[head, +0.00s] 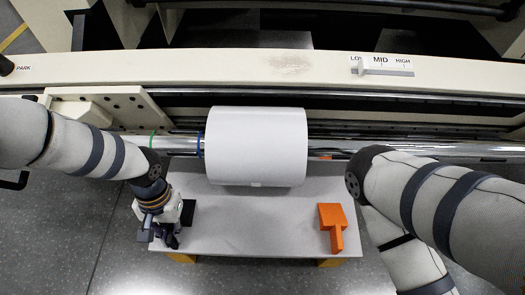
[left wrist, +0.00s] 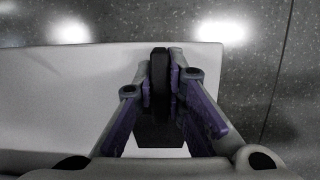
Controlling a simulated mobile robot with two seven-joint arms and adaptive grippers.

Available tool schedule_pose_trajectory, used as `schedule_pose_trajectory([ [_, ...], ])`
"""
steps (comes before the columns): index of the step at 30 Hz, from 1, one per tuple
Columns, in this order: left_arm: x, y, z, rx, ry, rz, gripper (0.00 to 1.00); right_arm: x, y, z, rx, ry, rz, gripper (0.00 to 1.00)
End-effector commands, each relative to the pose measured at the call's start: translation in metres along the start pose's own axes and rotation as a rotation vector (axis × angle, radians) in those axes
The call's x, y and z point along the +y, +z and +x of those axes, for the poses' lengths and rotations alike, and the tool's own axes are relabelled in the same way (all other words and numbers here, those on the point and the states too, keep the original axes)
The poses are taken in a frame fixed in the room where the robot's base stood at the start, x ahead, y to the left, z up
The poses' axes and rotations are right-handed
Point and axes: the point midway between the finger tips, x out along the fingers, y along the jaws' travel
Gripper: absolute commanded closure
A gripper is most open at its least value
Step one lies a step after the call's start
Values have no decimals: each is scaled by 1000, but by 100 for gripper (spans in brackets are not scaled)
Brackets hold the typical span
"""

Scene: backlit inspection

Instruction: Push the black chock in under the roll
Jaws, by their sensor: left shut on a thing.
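The white roll (head: 257,148) sits around the chrome shaft, over the back part of the pale table (head: 262,232). The black chock (head: 189,213) is at the table's left end, in front and left of the roll and apart from it. My left gripper (head: 181,214) is shut on it. In the left wrist view the chock (left wrist: 159,95) stands between the purple-padded fingers, with a wider dark part lower down. Whether it touches the table is unclear. My right arm shows at the right, but its gripper is out of view.
An orange chock (head: 332,226) with a handle lies on the table's right side. The table between the two chocks is clear. The machine's cream rail (head: 230,68) runs behind the shaft (head: 178,144). A slider (head: 361,67) on it is at the LOW end.

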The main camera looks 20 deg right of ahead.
Motion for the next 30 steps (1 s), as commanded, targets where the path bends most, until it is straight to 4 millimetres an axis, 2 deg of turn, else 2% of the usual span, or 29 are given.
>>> schedule_pose_trajectory([
  [5, 0, 1, -5, 1, -1, -1, 100, 0, 2, -2, 4, 0, 0, 100],
  [22, 0, 12, -49, 3, -2, 0, 100, 0, 16, -22, 37, -1, 0, 100],
  [30, 0, 12, -49, 0, 0, 0, 100, 0, 16, -22, 37, 0, 0, 100],
])
